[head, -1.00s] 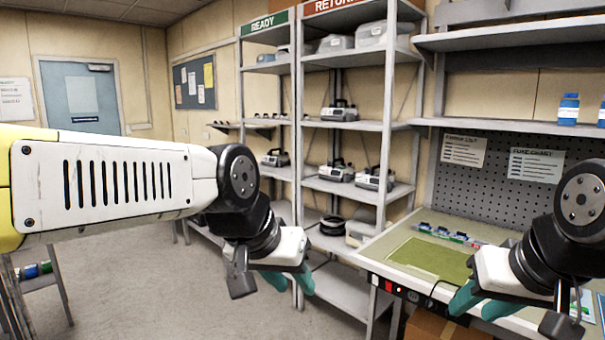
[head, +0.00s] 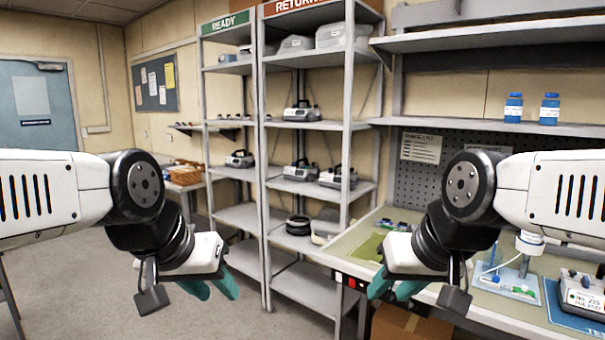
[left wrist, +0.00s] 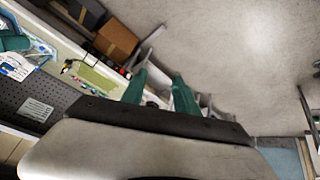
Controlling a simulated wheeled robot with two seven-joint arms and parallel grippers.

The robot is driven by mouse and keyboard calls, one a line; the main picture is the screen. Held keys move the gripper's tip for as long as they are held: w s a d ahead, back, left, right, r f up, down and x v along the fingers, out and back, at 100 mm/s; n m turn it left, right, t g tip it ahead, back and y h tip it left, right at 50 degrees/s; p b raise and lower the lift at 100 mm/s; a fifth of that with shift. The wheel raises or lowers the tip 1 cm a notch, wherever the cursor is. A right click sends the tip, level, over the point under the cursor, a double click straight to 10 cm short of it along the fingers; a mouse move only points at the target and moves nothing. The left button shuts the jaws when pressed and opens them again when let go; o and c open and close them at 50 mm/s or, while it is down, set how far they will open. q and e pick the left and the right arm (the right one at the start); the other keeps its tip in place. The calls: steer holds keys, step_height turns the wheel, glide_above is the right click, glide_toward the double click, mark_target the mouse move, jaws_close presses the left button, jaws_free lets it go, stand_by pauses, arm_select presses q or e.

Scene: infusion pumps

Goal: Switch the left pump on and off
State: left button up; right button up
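Several grey pumps are in view, and I cannot tell which is the task's left pump. One pump (head: 239,159) is on the READY shelf. On the return rack, a pump (head: 300,112) sits on a higher shelf, and two pumps, (head: 301,171) and (head: 338,179), sit side by side lower down. A bench pump (head: 584,294) with a lit screen is partly cut off at the right edge. My left gripper (head: 212,288) is open and empty over the floor; its parted teal fingers show in the left wrist view (left wrist: 159,92). My right gripper (head: 395,287) is open and empty by the bench's front edge.
The bench (head: 490,312) runs along the right, with a green mat (head: 368,247) and a blue mat (head: 572,318). A cardboard box (head: 400,325) is below it. Blue-capped bottles (head: 513,107) stand on the upper shelf. The floor at left is clear.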

arm_select(q)
jaws_close()
stand_by(1.6)
arm_select(e)
jaws_close()
